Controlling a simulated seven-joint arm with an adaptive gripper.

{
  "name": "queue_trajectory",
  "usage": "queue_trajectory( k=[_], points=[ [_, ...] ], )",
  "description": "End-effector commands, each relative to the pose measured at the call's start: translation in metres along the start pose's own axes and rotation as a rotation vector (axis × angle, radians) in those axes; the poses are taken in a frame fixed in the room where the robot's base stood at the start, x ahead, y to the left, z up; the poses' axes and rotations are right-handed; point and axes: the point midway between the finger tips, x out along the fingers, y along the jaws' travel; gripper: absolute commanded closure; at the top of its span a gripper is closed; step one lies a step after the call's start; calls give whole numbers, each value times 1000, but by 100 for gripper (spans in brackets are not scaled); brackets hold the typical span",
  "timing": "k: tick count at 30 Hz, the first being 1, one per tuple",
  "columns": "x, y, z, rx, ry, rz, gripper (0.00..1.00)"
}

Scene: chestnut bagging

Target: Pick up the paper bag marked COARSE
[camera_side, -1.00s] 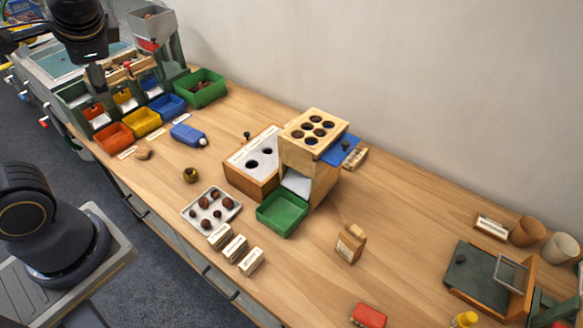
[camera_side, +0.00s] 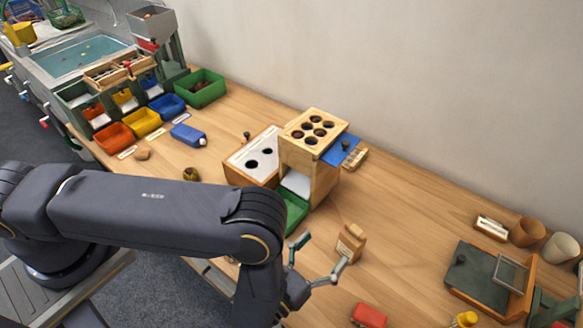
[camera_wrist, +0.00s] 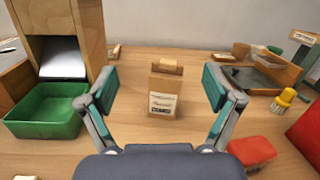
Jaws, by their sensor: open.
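A small brown paper bag (camera_side: 350,242) with a folded top stands upright on the table, right of the wooden block with round holes. In the wrist view the bag (camera_wrist: 166,90) is centred, with a pale label facing me; its print is too small to read surely. My gripper (camera_side: 321,256) is open and low over the table, on the near side of the bag. In the wrist view its two fingers (camera_wrist: 160,88) spread to the left and right of the bag, with clear space on both sides. No contact shows.
A green tray (camera_wrist: 42,111) stands left of the bag under a wooden chute. A red block (camera_side: 369,315) and a yellow-topped brush (camera_wrist: 284,99) are to the right. A dark green board (camera_side: 480,275) and two cups lie farther right. Bare table surrounds the bag.

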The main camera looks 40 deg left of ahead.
Motion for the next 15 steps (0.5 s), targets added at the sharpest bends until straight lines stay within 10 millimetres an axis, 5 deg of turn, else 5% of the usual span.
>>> queue_trajectory(
  k=[3,7,15],
  points=[
    [-48,9,-46,83,87,-73,10],
    [-71,12,-64,125,124,-121,10],
    [-22,3,-68,119,117,-126,10]
  ],
)
